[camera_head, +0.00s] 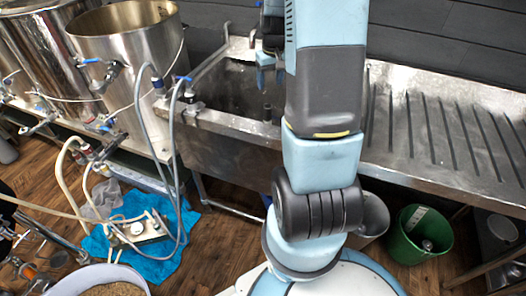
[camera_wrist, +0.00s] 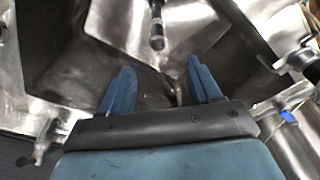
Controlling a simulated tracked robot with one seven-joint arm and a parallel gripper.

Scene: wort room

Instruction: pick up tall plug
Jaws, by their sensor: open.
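The tall plug appears to be the slim dark upright cylinder (camera_head: 267,112) in the metal sink basin in the head view. In the head view my gripper (camera_head: 265,72) is partly hidden behind my arm.
The metal sink (camera_head: 220,126) has a ribbed drainboard (camera_head: 430,130) at right. Grey hoses (camera_head: 165,130) and a tap are at its left edge, beside large steel kettles (camera_head: 125,50). A green bucket (camera_head: 420,235) stands on the floor below. In the wrist view, metal fittings (camera_wrist: 300,58) show at right.

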